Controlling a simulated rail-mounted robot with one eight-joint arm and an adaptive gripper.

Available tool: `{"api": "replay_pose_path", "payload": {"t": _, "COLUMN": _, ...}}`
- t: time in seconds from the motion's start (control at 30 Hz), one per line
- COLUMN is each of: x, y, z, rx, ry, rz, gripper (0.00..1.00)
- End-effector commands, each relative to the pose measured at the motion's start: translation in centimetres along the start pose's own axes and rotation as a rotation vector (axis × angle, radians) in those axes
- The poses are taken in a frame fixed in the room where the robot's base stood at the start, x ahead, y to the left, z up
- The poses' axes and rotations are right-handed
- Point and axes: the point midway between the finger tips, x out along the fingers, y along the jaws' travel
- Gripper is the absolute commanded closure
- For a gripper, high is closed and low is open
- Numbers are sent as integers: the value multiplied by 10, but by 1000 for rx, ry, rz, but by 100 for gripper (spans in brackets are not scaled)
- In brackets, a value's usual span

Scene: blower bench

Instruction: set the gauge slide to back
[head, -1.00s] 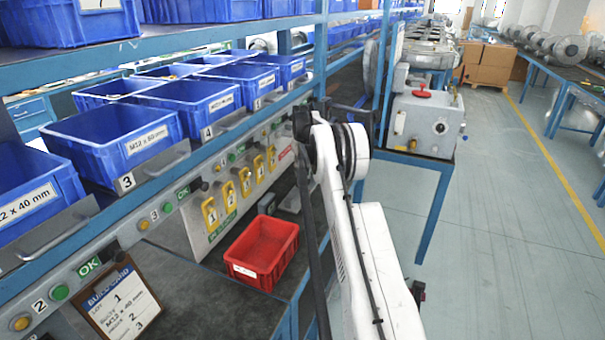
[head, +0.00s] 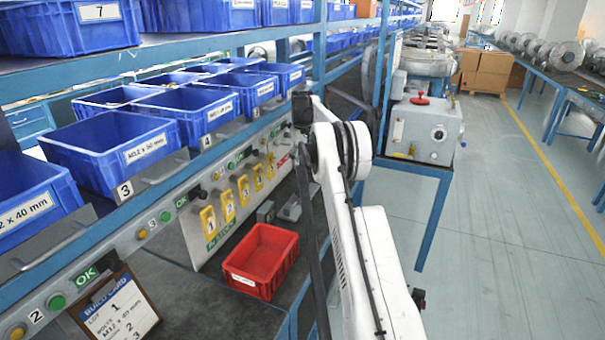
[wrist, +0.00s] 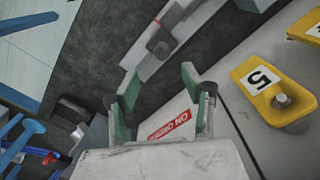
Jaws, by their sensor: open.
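A pale grey rail with a dark grey sliding block and round knob (wrist: 160,43) lies on the dark bench at the top of the wrist view; I take it to be the gauge slide. My gripper (wrist: 160,84) is open, its two green-padded fingers apart with nothing between them. In the picture, the fingertips lie just below the rail and knob, apart from the knob. Which end of the rail is back I cannot tell. In the head view, small grey fixtures (head: 289,209) show beside my arm, and my gripper is hidden.
Yellow numbered tags, one marked 5 (wrist: 268,88), hang on the panel right of my gripper. A red sign (wrist: 171,127) shows below the fingers. A red bin (head: 262,260) stands on the bench, with blue bins (head: 112,150) on the shelf above.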

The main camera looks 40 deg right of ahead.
Motion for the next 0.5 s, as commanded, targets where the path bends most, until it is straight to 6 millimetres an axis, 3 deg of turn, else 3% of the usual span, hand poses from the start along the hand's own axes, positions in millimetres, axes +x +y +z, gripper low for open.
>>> {"api": "replay_pose_path", "payload": {"t": 0.2, "x": -32, "y": 0, "z": 0, "rx": 0, "ry": 1, "rz": 0, "gripper": 56}}
{"api": "replay_pose_path", "payload": {"t": 0.5, "x": -42, "y": 0, "z": 0, "rx": 0, "ry": 1, "rz": 0, "gripper": 56}}
